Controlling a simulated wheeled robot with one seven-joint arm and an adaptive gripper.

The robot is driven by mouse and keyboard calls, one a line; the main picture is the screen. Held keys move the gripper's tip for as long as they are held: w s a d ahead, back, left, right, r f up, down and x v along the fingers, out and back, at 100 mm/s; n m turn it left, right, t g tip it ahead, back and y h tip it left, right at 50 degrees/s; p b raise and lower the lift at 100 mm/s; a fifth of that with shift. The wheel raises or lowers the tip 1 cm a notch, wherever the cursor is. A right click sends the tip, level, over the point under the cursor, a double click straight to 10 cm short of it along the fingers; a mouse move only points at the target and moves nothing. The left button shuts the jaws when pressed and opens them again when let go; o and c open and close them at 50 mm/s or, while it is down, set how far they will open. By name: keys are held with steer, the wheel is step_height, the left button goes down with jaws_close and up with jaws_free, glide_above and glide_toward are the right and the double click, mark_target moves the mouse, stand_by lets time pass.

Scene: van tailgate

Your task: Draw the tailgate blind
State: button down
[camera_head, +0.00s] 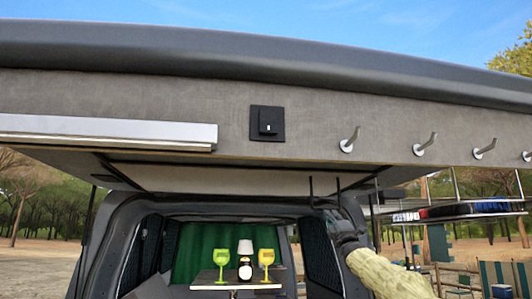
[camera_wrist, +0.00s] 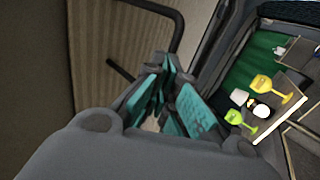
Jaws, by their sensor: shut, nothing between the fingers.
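A long pale silver housing (camera_head: 100,130) runs along the left of the raised tailgate's grey panel (camera_head: 200,100). I cannot tell whether it holds the blind. A pale panel (camera_head: 220,178) spans the underside of the tailgate. Two thin black prongs (camera_head: 311,188) hang at its right end. A bent black bar (camera_wrist: 178,28) shows against a beige surface in the wrist view. My gripper (camera_head: 333,214) is just below the prongs.
A black switch (camera_head: 267,123) and several metal hooks (camera_head: 424,144) are on the tailgate panel. Inside the van, a table (camera_head: 235,277) bears two yellow-green goblets (camera_head: 266,258), a lamp (camera_head: 245,247) and a bottle. A rack (camera_head: 465,210) stands at right.

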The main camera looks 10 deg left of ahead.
steer(key=b+v, duration=0.2)
steer(key=b, duration=0.2)
steer(key=b+v, duration=0.2)
steer(key=b, duration=0.3)
steer(key=shift+f, duration=0.5)
stand_by(0.5)
